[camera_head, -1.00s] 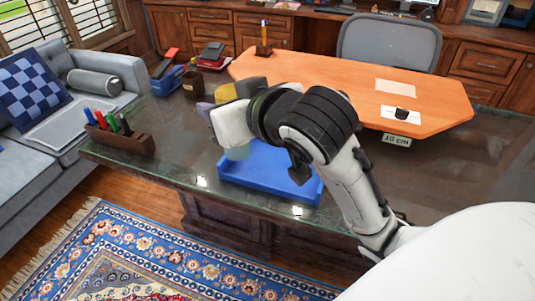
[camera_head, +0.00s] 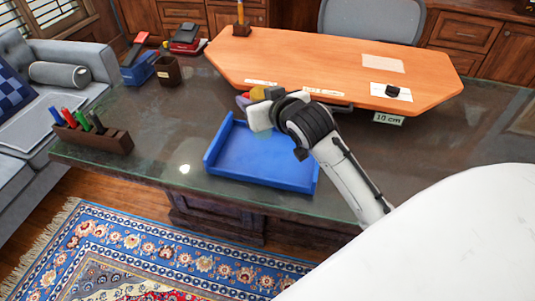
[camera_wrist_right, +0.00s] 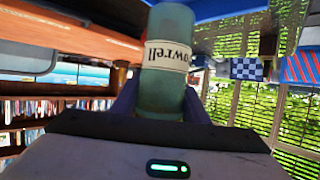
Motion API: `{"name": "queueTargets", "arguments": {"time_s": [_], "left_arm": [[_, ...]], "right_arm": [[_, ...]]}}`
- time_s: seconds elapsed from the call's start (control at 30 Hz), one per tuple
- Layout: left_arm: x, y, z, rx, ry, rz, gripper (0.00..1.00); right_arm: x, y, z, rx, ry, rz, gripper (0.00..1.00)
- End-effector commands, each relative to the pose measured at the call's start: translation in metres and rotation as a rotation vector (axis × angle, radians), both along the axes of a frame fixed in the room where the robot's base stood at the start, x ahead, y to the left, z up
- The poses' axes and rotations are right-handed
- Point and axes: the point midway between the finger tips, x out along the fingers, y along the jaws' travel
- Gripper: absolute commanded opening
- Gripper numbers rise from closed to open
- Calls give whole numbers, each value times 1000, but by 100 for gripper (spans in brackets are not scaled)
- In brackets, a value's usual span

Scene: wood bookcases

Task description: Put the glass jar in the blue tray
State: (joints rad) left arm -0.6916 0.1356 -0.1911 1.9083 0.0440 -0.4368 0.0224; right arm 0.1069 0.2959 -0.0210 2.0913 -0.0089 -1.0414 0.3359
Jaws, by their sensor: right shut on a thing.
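The blue tray (camera_head: 262,183) lies near the front edge of the dark glossy desk, with its visible floor empty. My right gripper (camera_head: 260,118) is at the tray's far side in the head view. In the right wrist view it is shut on the glass jar (camera_wrist_right: 168,85), a greenish cylinder with a cream label, held between dark purple fingers. In the head view the jar is mostly hidden by the gripper, so its height above the tray cannot be told. My left gripper is not in view.
A wooden board (camera_head: 330,65) covers the back of the desk, near my gripper. Small yellow and purple items (camera_head: 258,93) sit just behind the gripper. A pen holder (camera_head: 92,137) and a dark cup (camera_head: 168,71) stand on the left.

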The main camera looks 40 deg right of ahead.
Motion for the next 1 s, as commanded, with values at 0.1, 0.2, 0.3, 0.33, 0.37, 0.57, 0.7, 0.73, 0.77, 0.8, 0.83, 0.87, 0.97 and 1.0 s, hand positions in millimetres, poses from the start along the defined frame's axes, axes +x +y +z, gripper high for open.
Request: {"name": "queueTargets", "arguments": {"time_s": [0.1,0.2,0.3,0.33,0.37,0.57,0.7,0.73,0.77,0.8,0.83,0.87,0.97,1.0], "left_arm": [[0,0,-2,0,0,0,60],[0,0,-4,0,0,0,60],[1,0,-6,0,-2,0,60],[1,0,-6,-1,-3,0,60],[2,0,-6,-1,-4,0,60],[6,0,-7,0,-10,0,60],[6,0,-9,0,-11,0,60],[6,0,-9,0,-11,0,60],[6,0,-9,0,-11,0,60],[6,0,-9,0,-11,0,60],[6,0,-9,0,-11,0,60],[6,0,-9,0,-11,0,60],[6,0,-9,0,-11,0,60],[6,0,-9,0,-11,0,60]], "right_arm": [[0,-7,-18,-2,1,-8,15],[0,-7,-38,-3,3,-8,15],[0,-7,-56,-3,1,-7,15],[0,-7,-60,-4,1,-7,15],[0,-7,-63,-4,1,-7,15],[0,-6,-83,-2,0,-7,15],[1,-6,-102,-3,0,-7,15],[1,-6,-105,-3,0,-7,15],[1,-6,-106,-3,-1,-7,15],[1,-6,-107,-3,-3,-6,15],[1,-6,-107,-3,-4,-6,15],[1,-6,-107,-3,-4,-6,15],[1,-6,-106,-3,-4,-6,15],[1,-6,-106,-3,-4,-6,15]]}}
